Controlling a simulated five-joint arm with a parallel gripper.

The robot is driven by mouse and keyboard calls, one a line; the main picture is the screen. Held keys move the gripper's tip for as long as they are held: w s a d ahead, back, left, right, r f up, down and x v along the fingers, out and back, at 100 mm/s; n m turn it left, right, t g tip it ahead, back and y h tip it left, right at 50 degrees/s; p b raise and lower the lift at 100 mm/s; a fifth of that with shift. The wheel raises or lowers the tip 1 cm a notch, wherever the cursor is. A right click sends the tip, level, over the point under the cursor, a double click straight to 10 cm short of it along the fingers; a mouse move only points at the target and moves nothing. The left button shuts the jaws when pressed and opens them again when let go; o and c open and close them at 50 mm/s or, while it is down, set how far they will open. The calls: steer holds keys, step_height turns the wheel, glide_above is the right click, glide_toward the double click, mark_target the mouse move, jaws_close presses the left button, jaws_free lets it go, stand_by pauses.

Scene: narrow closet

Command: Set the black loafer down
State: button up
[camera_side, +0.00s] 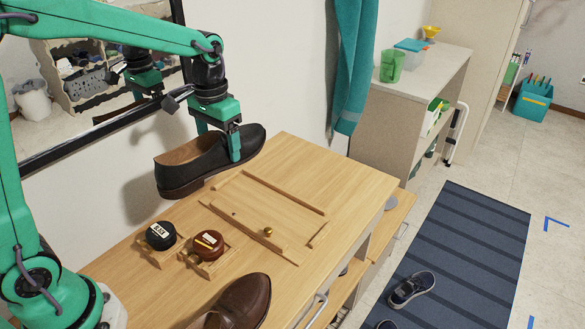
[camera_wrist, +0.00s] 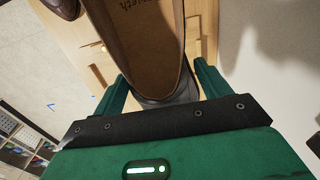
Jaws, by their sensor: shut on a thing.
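The black loafer (camera_side: 200,162) hangs in the air above the back left of the wooden cabinet top (camera_side: 290,158), toe to the right and heel to the left. My gripper (camera_side: 234,148) is shut on it near the toe end, with a green finger showing against its near side. In the wrist view, the loafer's tan insole (camera_wrist: 145,40) fills the upper middle, between the two green fingers of my gripper (camera_wrist: 165,90). Part of the cabinet top under the loafer is hidden.
Thin wooden strips (camera_side: 285,192) frame an area on the top, with a small brass knob (camera_side: 268,231). Two round tins, black (camera_side: 160,235) and brown (camera_side: 208,244), sit in wooden holders. A brown shoe (camera_side: 240,303) is at the front. A wall mirror (camera_side: 90,85) stands behind.

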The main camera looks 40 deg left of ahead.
steer(key=shift+w+d+m, duration=0.25)
steer(key=shift+w+m, duration=0.25)
steer(key=shift+w, duration=0.1)
steer(key=w+d+f+m, duration=0.3)
steer(key=w+d+m, duration=0.2)
steer(key=w+m, duration=0.2)
steer(key=w+d+f+m, duration=0.2)
steer(key=w+d+m, duration=0.4)
steer(key=w+m, duration=0.2)
steer(key=shift+f+m, duration=0.4)
steer(key=shift+m, duration=0.6)
steer(key=shift+w, duration=0.15)
steer(key=w+a+f, duration=0.2)
steer(key=a, duration=0.1)
steer(key=w+a+f, duration=0.2)
steer(key=a, duration=0.1)
steer(key=w+a+f, duration=0.2)
steer(key=a+f, duration=0.1)
steer(key=shift+w+a, duration=0.1)
steer(key=shift+a, duration=0.2)
steer(key=shift+f, duration=2)
